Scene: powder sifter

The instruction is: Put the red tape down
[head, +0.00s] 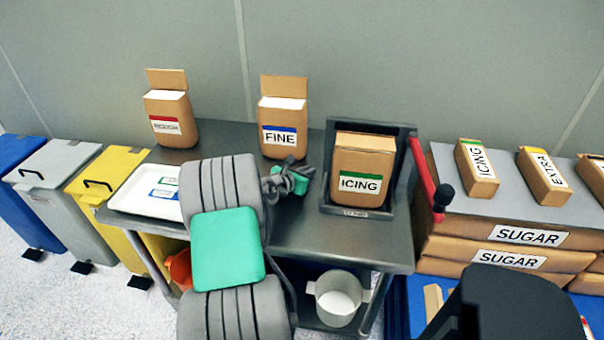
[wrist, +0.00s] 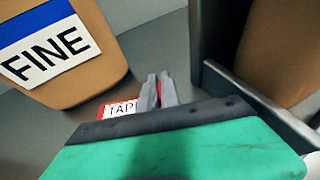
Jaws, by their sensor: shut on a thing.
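The red tape (wrist: 118,109) shows in the wrist view as a small white label with a red edge and black letters, partly covered by the fingers. My gripper (wrist: 158,90) is shut on it, with red showing between the fingers. In the head view my gripper (head: 303,174) is low over the dark table (head: 300,238), between the FINE bag (head: 283,118) and the ICING bag (head: 362,172). The tape is hidden there by my arm and gripper. I cannot tell whether it touches the table.
A white tray (head: 124,200) with green and blue labels lies at the table's left. The ICING bag stands in a dark frame (head: 411,160) with a red lever (head: 422,172). A red-labelled bag (head: 171,118) stands at the back left. A white pot (head: 337,299) is below.

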